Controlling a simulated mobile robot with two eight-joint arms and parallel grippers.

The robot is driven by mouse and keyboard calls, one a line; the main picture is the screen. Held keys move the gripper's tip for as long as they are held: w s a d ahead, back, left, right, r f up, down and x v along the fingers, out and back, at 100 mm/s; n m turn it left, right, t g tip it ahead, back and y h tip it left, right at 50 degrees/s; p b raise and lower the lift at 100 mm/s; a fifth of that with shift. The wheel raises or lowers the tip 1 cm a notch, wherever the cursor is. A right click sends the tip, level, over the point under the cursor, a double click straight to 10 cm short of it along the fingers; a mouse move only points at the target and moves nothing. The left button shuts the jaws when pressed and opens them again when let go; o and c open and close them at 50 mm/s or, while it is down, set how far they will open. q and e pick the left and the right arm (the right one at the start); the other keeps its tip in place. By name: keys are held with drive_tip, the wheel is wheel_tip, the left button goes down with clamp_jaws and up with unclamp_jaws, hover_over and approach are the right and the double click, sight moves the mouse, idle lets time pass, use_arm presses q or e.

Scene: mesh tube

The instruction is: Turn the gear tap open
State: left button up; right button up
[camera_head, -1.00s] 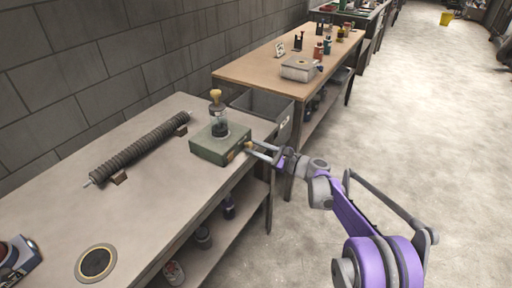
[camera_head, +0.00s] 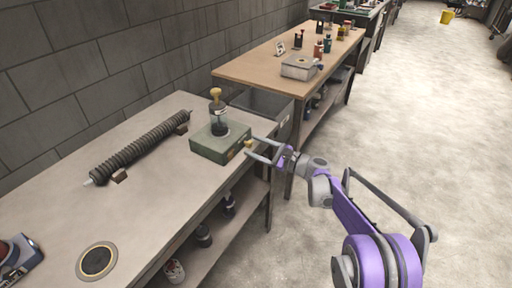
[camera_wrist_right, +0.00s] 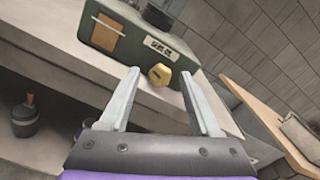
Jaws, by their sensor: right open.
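A green box (camera_head: 220,143) with a bottle-like top part and yellow cap (camera_head: 216,93) stands on the near workbench. A yellow faceted knob (camera_head: 248,144) sticks out of its side; I take this as the gear tap, and it also shows in the right wrist view (camera_wrist_right: 160,74). My right gripper (camera_head: 253,147) points at that side with its fingers apart. In the right wrist view, the knob appears between the two open fingertips (camera_wrist_right: 160,82). Whether either finger touches it cannot be told. My left gripper is not in view.
A ribbed dark tube (camera_head: 140,148) lies on small supports on the near bench (camera_head: 150,210). A round dark disc (camera_head: 97,261) lies at its front. A grey bin (camera_head: 262,104) sits behind the box. The floor (camera_head: 400,120) right of the benches is clear.

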drive_tip(key=shift+d, duration=0.1)
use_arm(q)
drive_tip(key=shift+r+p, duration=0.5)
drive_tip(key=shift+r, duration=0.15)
use_arm(e)
drive_tip(key=v, duration=1)
drive_tip(key=shift+s+d, duration=0.25)
